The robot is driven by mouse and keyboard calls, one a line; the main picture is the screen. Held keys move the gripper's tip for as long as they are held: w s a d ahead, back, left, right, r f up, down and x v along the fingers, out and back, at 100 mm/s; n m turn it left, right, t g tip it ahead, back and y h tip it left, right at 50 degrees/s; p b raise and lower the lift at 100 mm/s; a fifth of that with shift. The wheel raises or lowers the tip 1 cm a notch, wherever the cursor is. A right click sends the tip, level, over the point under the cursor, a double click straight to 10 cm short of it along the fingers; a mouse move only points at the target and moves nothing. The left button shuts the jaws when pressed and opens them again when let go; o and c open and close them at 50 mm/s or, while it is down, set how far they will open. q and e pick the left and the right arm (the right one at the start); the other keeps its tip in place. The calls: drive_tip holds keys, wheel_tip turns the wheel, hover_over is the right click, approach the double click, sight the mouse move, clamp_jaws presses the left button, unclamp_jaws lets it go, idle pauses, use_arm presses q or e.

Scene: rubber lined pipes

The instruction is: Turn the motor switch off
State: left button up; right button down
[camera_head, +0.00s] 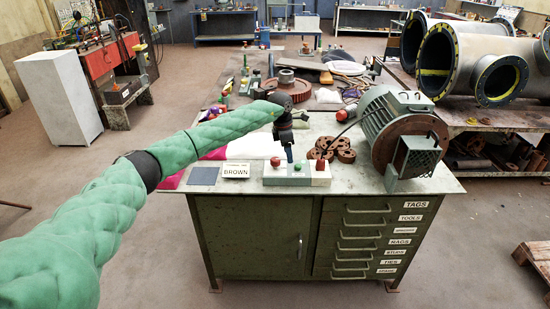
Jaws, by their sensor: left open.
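A small pale switch box (308,180) sits near the front edge of the green workbench top. It has a red knob (275,161) at its left, a green one (297,167) in the middle and a red one (320,165) at its right. My left gripper (290,157) points down just above and behind the box, between the left red knob and the green one. It is open and empty; whether it touches the box is unclear. A grey-green motor (380,120) lies on the bench to the right. My right gripper is out of view.
A "BROWN" card (236,171) and a dark square plate (203,176) lie left of the box. Rusty flanged parts (333,149) lie between box and motor. Tools and a large gear (287,88) crowd the back. Large pipes (470,55) stand at right.

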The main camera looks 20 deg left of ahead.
sight(275, 159)
use_arm(q)
drive_tip(key=shift+y, duration=0.9)
drive_tip(key=a+r, duration=0.2)
drive_tip(key=a, duration=0.1)
drive_tip(key=w+a+r, duration=0.1)
drive_tip(key=a, duration=0.1)
drive_tip(key=shift+a+r, duration=0.15)
drive_tip(key=shift+f+p, duration=0.3)
drive_tip(key=shift+f, duration=0.1)
wheel_tip(275, 159, down, 5)
drive_tip(key=shift+r+p, duration=0.1)
drive_tip(key=shift+p, duration=1.1)
drive_tip(key=shift+f+p, duration=0.35)
drive_tip(key=shift+f, duration=0.75)
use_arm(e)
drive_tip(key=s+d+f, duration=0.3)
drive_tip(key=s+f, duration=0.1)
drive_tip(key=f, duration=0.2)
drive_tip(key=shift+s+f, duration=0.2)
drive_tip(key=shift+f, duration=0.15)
use_arm(q)
drive_tip(key=c, duration=1)
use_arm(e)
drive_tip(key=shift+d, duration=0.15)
